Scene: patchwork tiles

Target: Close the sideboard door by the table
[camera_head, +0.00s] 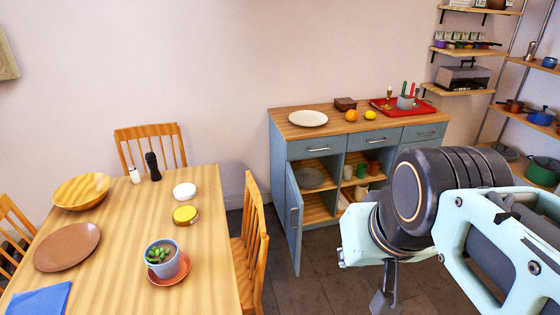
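The blue-grey sideboard (277,150) with a wooden top stands against the back wall, right of the dining table (120,240). Its left door (294,218) is swung wide open toward the camera, with a metal handle on its outer face. The open compartments show a plate (309,178) and several cups (361,171). My arm covers the sideboard's lower right part. My gripper (385,300) is at the bottom right of the picture, right of the open door and apart from it in the picture. Only a dark part of it shows, so its opening is hidden.
A wooden chair (251,245) stands between the table and the open door, close to the door. Dark floor (325,285) is clear in front of the sideboard. A red tray (402,107) and fruit sit on top. Wall shelves (458,90) are at right.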

